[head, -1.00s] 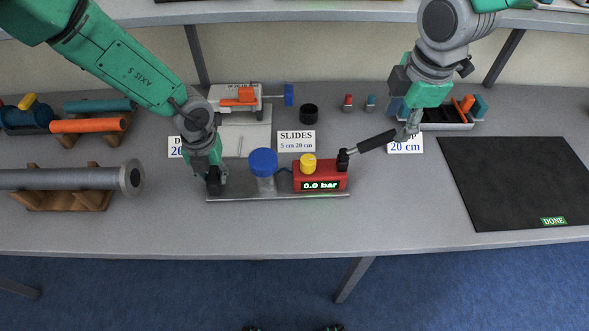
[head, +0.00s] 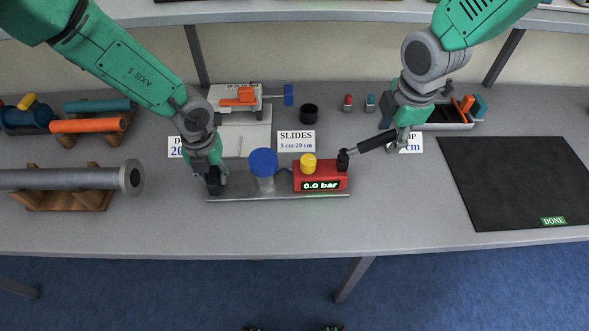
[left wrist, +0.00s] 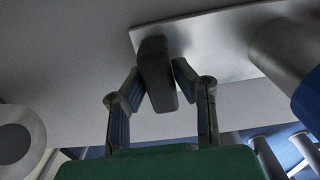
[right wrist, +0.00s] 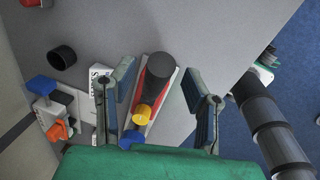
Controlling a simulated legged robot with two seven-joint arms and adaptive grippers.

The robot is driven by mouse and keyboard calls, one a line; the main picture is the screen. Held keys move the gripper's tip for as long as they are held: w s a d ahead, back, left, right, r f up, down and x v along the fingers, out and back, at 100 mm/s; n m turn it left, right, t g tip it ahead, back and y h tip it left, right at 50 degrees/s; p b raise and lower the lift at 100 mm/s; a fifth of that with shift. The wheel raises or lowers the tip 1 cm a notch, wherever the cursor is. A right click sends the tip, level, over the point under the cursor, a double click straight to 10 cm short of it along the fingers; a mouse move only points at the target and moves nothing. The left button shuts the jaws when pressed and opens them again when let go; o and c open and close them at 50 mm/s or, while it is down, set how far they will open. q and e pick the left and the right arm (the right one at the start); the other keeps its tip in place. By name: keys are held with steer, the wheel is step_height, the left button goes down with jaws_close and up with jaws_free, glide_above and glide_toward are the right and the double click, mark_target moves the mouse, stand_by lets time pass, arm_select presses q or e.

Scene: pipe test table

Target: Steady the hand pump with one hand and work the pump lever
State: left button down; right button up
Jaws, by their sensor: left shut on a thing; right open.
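My left gripper (head: 213,186) is shut on a dark block (left wrist: 157,75) at the plate's left end. My right gripper (head: 398,145) is open at the lever's outer end. In the right wrist view the black grip (right wrist: 160,66) shows between its spread fingers, apparently not clamped.
A grey pipe (head: 70,179) lies on wooden cradles at left. A white device with an orange part (head: 238,98) and a black cup (head: 309,113) stand behind the pump. A black mat (head: 510,185) with a "DONE" label lies at right. The table front is clear.

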arm_select(q)
steer(key=shift+s+f, duration=0.2)
arm_select(e)
steer(key=shift+w+f, duration=0.2)
steer(key=shift+f, duration=0.95)
jaws_close()
steer(key=shift+s+d+f+y, duration=0.1)
steer(key=shift+d+f+y, duration=0.05)
steer(key=shift+f+y, duration=0.4)
arm_select(q)
steer(key=shift+d, duration=0.15)
steer(key=shift+r, duration=0.1)
arm_select(e)
steer(key=shift+d+f+y, duration=0.2)
steer(key=shift+f+y, duration=0.25)
steer(key=shift+y, duration=0.2)
steer(key=shift+d+f+y, duration=0.2)
steer(key=shift+f+y, duration=0.2)
steer(key=shift+y, duration=0.2)
